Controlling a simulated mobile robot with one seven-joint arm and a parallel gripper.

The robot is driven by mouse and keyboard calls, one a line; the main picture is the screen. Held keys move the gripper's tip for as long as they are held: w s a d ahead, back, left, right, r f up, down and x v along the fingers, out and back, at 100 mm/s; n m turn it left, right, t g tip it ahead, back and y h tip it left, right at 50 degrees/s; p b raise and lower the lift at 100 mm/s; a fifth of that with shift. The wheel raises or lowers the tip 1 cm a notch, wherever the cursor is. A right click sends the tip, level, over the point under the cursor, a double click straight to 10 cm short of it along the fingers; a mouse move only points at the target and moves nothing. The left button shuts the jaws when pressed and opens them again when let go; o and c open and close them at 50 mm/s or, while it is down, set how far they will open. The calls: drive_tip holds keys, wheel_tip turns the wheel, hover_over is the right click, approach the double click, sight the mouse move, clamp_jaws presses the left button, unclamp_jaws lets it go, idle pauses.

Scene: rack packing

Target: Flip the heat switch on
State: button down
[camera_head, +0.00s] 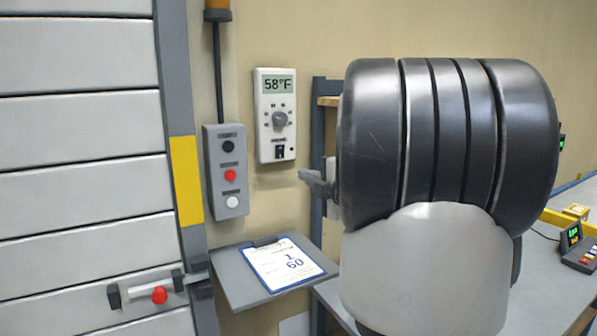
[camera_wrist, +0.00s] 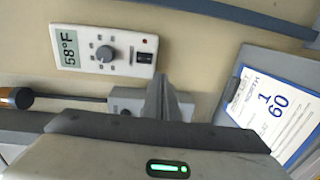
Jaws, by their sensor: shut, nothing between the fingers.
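The white thermostat (camera_head: 274,115) is on the wall, with a display reading 58°F and a round grey dial. Its small dark heat switch (camera_head: 279,153) is at the bottom. In the wrist view the thermostat (camera_wrist: 125,55) appears turned sideways, with the switch (camera_wrist: 145,57) at its right end. I cannot tell which way the switch is set. My gripper (camera_head: 306,178) is shut and empty, to the lower right of the thermostat and apart from it in the head view. Its fingertips show in the wrist view (camera_wrist: 162,82), just below the switch in the picture.
A grey box (camera_head: 226,172) with black, red and white buttons is left of the thermostat. A small shelf (camera_head: 232,285) below bears a clipboard (camera_head: 283,264). A slatted door (camera_head: 80,130) with a latch fills the left. My arm blocks the right middle.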

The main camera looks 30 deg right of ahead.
drive_tip(key=shift+s+a+f, duration=0.1)
drive_tip(key=shift+s+f, duration=0.1)
drive_tip(key=shift+s, duration=0.8)
